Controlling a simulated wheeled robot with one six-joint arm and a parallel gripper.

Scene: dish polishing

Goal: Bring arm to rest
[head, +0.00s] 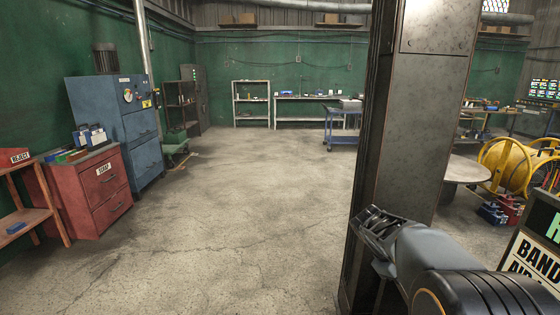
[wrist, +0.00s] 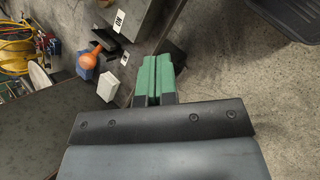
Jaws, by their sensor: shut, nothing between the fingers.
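My gripper (wrist: 153,78) shows in the wrist view with its two green fingers side by side, shut and empty. In the head view my dark grey arm reaches in from the lower right corner, close to a tall dark steel pillar. I cannot make out the green fingertips there. In the wrist view a white block (wrist: 108,87) is just left of the fingers, and a blue thing with an orange top (wrist: 87,62) is further left. I cannot tell whether any of them touch.
The steel pillar (head: 420,110) blocks part of the head view. A red cabinet (head: 103,190) and a blue cabinet (head: 115,130) stand at the left. A blue trolley (head: 342,125) is further back. The middle concrete floor (head: 240,210) is clear. A sign (head: 530,255) stands at the lower right.

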